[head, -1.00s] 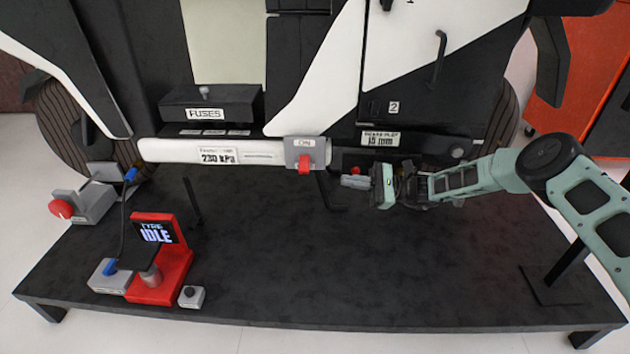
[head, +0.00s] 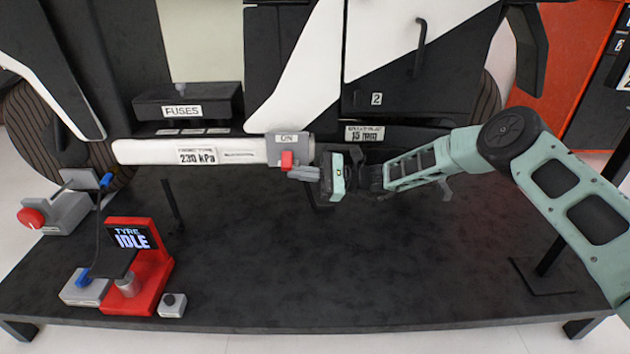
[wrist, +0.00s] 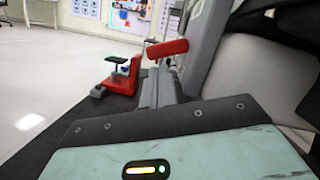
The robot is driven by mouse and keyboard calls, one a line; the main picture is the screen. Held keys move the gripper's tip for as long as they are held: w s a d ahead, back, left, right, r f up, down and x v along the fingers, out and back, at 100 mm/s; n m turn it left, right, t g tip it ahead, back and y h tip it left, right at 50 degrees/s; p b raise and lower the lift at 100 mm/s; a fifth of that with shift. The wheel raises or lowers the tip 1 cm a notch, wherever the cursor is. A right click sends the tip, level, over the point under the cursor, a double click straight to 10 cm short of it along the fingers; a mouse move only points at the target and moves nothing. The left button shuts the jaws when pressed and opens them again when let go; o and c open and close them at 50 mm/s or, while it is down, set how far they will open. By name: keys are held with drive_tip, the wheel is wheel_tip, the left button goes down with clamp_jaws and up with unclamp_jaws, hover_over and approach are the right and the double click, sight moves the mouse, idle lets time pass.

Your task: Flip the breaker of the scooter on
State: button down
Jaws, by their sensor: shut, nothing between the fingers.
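The breaker is a grey housing (head: 307,147) with an ON label above a red lever (head: 288,160), at the right end of the scooter's white bar. The lever sits below the label; its exact tilt is hard to tell. In the wrist view, the red lever (wrist: 167,49) sticks out from the grey housing just past the fingertips. My gripper (head: 300,173) is shut and empty, its grey fingers pointing left, right beside and slightly below the lever. Whether they touch the lever is unclear. The fingers (wrist: 158,88) also show in the wrist view.
The scooter (head: 290,60) stands over a dark platform (head: 330,270). A FUSES box (head: 185,105) is above the white bar (head: 150,152). A red stand with an IDLE screen (head: 133,238) and a red knob (head: 31,218) are at the left. The platform's front middle is clear.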

drive_tip(key=shift+a+r, duration=0.1)
drive_tip(key=shift+a, duration=0.25)
drive_tip(key=shift+s+r+m+t+p, duration=0.2)
drive_tip(key=shift+m+p, duration=0.35)
drive_tip(key=shift+p, duration=0.2)
drive_tip(key=shift+s+r+m+t+p, duration=0.1)
drive_tip(key=shift+s+r+m+p, duration=0.05)
drive_tip(key=shift+m+p, duration=0.5)
drive_tip(key=m+p, duration=0.2)
drive_tip(key=s+r+m+t+p, duration=0.1)
drive_tip(key=m+p, duration=0.1)
drive_tip(key=m+t+p, duration=0.1)
drive_tip(key=m+p, duration=0.1)
drive_tip(key=p, duration=0.1)
drive_tip(key=shift+s+r, duration=0.2)
drive_tip(key=shift+r, duration=0.15)
